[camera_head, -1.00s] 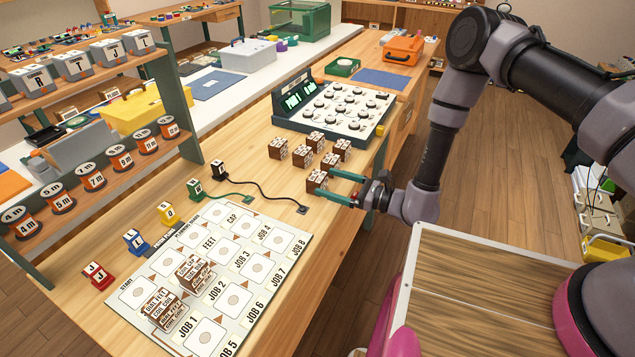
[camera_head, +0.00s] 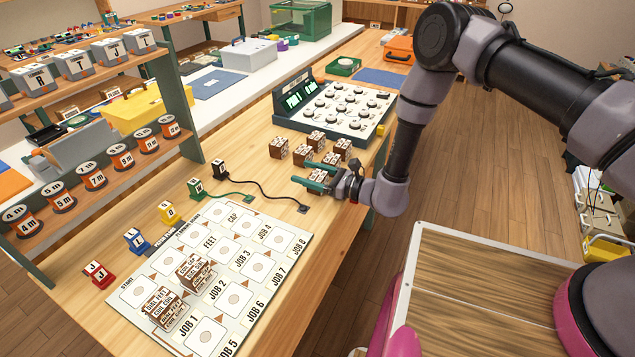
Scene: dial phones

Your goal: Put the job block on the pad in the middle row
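The job blocks are small brown-and-white printed cubes. One job block (camera_head: 317,174) shows partly between the green fingers of my gripper (camera_head: 301,173). The fingers are apart, one on its far side and one on its near side; I cannot tell whether they touch it. Several more blocks (camera_head: 278,147) stand just beyond, in front of the console. The white board (camera_head: 262,302) lies at the front with three rows of pads. Its middle row holds blocks on two pads, one near (camera_head: 163,308) and one farther (camera_head: 192,270); the middle-row pad beyond them (camera_head: 220,250) is bare.
A dial console (camera_head: 340,108) stands behind the blocks. Black and green cords lie between the blocks and the board, ending at small lettered stands (camera_head: 196,188). A shelf with spools (camera_head: 95,176) rises at the left. The wooden table (camera_head: 270,205) has clear space beside the cords.

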